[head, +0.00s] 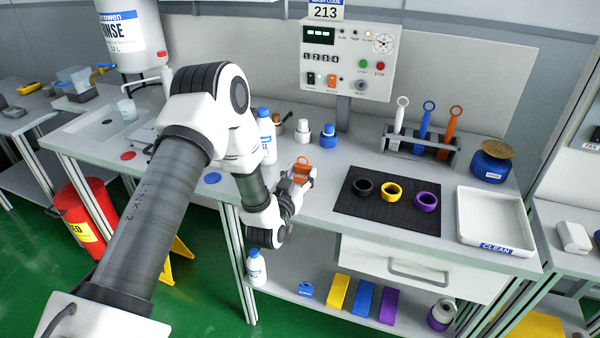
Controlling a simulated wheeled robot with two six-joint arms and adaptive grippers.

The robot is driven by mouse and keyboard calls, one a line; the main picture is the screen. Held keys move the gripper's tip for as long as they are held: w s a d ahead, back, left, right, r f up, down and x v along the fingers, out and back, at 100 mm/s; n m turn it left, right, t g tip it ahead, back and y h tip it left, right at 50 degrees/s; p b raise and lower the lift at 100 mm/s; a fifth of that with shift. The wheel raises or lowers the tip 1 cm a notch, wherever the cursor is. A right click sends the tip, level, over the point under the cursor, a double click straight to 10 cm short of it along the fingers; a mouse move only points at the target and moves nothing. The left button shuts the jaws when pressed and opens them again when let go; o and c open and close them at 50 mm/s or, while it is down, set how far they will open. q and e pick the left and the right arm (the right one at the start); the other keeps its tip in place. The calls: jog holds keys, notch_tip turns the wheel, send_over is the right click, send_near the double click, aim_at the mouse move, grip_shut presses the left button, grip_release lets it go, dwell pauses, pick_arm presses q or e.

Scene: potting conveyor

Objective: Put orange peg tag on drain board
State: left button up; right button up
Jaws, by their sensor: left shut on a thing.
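My left arm comes in from the left, and its gripper (300,176) is over the front part of the bench. It is shut on a small orange piece (301,170) with a loop at its top, which looks like the orange peg tag; the fingers partly hide it. Another orange piece with a ring top (450,128) stands upright in a dark rack (418,148), beside a blue and a white one. No surface is labelled as the drain board. A black ribbed mat (388,222) lies right of the gripper. My right gripper is not in view.
Black, yellow (392,192) and purple (427,202) rings lie on the mat. A white tray (494,247) marked CLEAN is at the right. A sink area (100,125) is at the left.

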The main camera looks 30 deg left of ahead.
pick_arm(q)
jog(key=shift+s, duration=0.1)
jog(key=shift+f, duration=0.2)
jog(key=o, duration=1.1)
jog(key=shift+o, duration=0.2)
